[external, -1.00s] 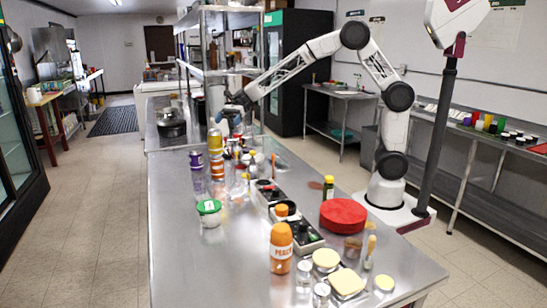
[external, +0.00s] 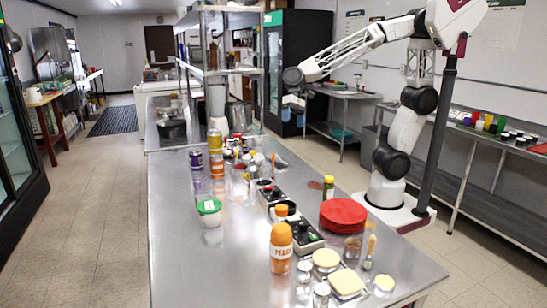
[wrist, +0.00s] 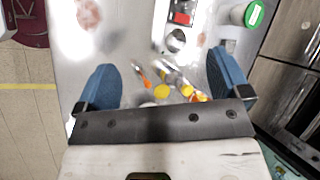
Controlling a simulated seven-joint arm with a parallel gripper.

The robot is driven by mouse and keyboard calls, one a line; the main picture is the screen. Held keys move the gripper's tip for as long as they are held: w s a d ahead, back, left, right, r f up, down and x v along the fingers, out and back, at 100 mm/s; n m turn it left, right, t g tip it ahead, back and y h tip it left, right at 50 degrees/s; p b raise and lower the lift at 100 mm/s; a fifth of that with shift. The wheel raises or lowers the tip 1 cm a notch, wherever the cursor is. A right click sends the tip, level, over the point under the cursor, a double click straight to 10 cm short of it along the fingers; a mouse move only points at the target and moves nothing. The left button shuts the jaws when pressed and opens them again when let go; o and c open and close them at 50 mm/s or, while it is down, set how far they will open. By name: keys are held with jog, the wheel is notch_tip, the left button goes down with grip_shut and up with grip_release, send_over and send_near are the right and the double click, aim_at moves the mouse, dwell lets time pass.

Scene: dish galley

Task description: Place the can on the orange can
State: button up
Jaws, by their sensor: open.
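A yellow can (external: 215,141) shows directly above the orange can (external: 217,166) in the external view, upright and lined up with it. It looks seated on top, though this angle does not fully rule out it standing behind. A purple can (external: 196,159) stands just left of them. My gripper (external: 294,103) is raised well above the table, right of the cans and apart from them. In the wrist view my gripper (wrist: 165,80) has its blue fingers wide apart with nothing between them. Small yellow and orange items show far below; I cannot tell which are cans.
A green-lidded jar (external: 209,211), small bottles, a black condiment tray (external: 283,207), an orange bottle (external: 281,248) and a red round container (external: 343,215) crowd the steel table (external: 190,270). A metal shelf (external: 222,70) rises behind. The table's left front is clear.

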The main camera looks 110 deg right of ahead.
jog(key=s+a+f+n+h, duration=0.2)
jog(key=s+n, duration=0.4)
jog(key=s, duration=0.5)
jog(key=s+a+f+n+h, duration=0.1)
jog(key=s+a+n+h, duration=0.3)
jog(key=s, duration=0.8)
jog(key=n, duration=0.2)
jog(key=shift+s+f+n, duration=0.25)
jog(key=shift+f+n, duration=0.05)
jog(key=shift+f, duration=0.1)
